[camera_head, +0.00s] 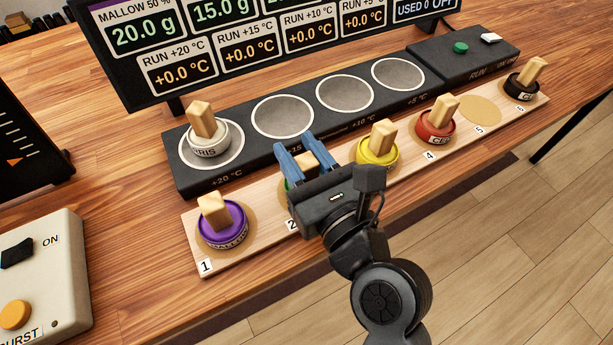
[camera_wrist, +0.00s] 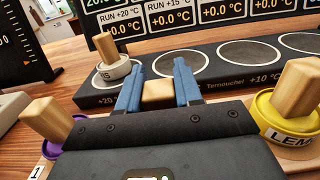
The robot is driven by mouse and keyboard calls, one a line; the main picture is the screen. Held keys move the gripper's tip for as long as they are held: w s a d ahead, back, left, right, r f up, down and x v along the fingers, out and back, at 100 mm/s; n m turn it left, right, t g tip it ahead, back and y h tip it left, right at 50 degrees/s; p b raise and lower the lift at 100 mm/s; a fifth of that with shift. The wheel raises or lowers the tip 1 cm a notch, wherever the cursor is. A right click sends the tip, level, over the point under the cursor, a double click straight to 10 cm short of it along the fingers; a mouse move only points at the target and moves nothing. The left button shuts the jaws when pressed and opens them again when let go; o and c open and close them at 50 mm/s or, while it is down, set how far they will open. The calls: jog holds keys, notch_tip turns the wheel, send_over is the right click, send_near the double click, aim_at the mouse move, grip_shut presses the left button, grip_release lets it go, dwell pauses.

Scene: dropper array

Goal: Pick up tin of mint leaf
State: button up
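The green tin (camera_head: 287,184) at place 2 of the wooden rack is mostly hidden behind my gripper. Its label cannot be read. Its wooden knob (camera_head: 306,162) shows between the two blue fingers of my gripper (camera_head: 302,152). In the wrist view the knob (camera_wrist: 158,94) also lies between the fingers (camera_wrist: 158,88), with little or no gap visible on either side. I cannot tell whether the fingers touch it. The tin appears to be still at its place in the rack.
The purple tin (camera_head: 222,226) stands left of my gripper and the yellow lemon tin (camera_head: 378,150) close on its right. A red tin (camera_head: 436,125) and a black tin (camera_head: 522,82) stand farther right. A white tin (camera_head: 208,137) sits on the dark block's first round; the other rounds (camera_head: 283,116) are empty.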

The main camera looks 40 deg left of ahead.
grip_shut()
jog(key=shift+r, duration=0.1)
